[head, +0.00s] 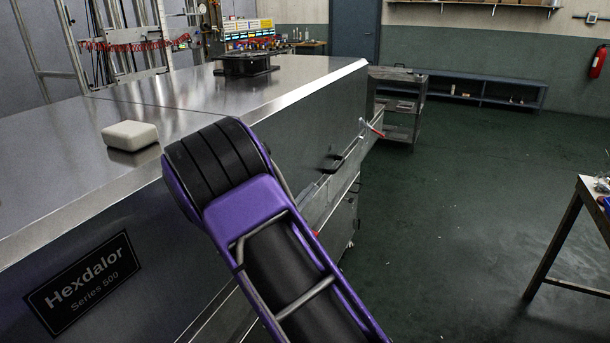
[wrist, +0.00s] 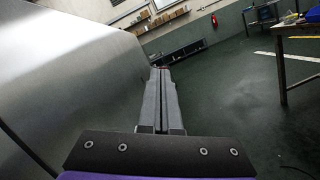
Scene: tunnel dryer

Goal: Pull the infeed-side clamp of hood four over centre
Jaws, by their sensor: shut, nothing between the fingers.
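The steel dryer hood (head: 190,95) fills the left of the head view and shows as a broad metal face (wrist: 70,70) in the wrist view. A small lever clamp with a red grip (head: 375,130) sticks out from the hood's far side corner. I cannot read a hood number or tell whether this is the infeed-side clamp. A black bar handle (head: 332,164) sits on the side face. My gripper (wrist: 160,72) is shut and empty beside the hood, pointing along it over the floor. My arm hides the gripper in the head view. No clamp shows clearly in the wrist view.
A pale block (head: 130,135) and a dark fixture (head: 246,63) sit on the hood top. A steel cart (head: 403,95) stands beyond the hood. A workbench (head: 590,195) is at right, a low shelf (head: 480,88) at the back wall. The green floor between is clear.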

